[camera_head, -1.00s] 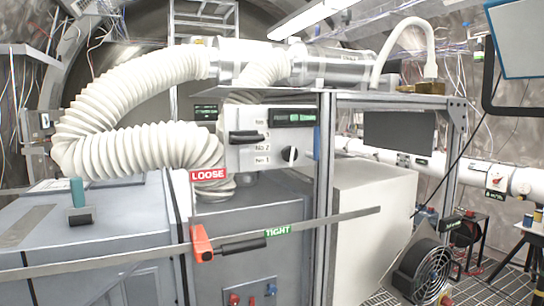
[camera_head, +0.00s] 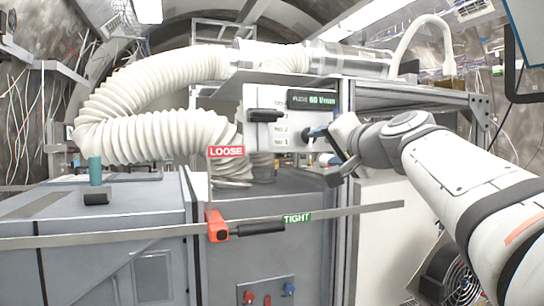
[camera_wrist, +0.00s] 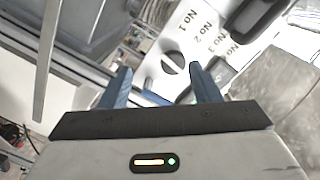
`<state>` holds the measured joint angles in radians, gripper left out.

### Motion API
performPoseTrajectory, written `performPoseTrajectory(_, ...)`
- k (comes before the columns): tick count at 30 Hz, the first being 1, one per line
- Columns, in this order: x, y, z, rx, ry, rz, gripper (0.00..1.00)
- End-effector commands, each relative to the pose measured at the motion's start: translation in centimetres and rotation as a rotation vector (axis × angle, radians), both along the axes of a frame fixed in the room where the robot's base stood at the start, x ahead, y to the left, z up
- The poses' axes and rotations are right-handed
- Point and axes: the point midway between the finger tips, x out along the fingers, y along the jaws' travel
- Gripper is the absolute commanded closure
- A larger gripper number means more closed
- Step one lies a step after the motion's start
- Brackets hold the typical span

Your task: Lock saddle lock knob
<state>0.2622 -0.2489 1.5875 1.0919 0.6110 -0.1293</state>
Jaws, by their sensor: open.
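An orange-red clamp (camera_head: 217,227) with a black handle (camera_head: 260,229) sits on a long steel rail (camera_head: 350,210). I take it to be the saddle lock knob. The handle points right, just below a green TIGHT label (camera_head: 297,217); a red LOOSE label (camera_head: 227,151) stands above the clamp. My gripper (camera_head: 325,146) is up and right of the clamp, in front of the white panel (camera_head: 258,137). In the wrist view my gripper (camera_wrist: 162,84) is open with nothing between its blue fingers. A round panel knob (camera_wrist: 171,63) shows beyond the fingertips. The clamp cannot be made out there.
A ribbed white hose (camera_head: 150,140) loops above the grey cabinet (camera_head: 120,215). A metal frame post (camera_head: 345,240) stands below my gripper. A fan (camera_head: 450,275) is at lower right, partly behind my arm. The space before the rail looks clear.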

Motion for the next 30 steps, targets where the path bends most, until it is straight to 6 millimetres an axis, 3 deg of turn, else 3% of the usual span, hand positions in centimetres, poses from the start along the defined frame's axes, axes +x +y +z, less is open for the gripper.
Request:
performPoseTrajectory(5, 0.6, -0.6, 2.2, 0.045, -0.061, -0.012, 0.43)
performPoseTrajectory(19, 6.9, 1.2, 2.3, 0.045, -0.058, -0.010, 0.43)
performPoseTrajectory(30, 7.7, 1.4, 2.2, 0.044, -0.060, -0.013, 0.43)
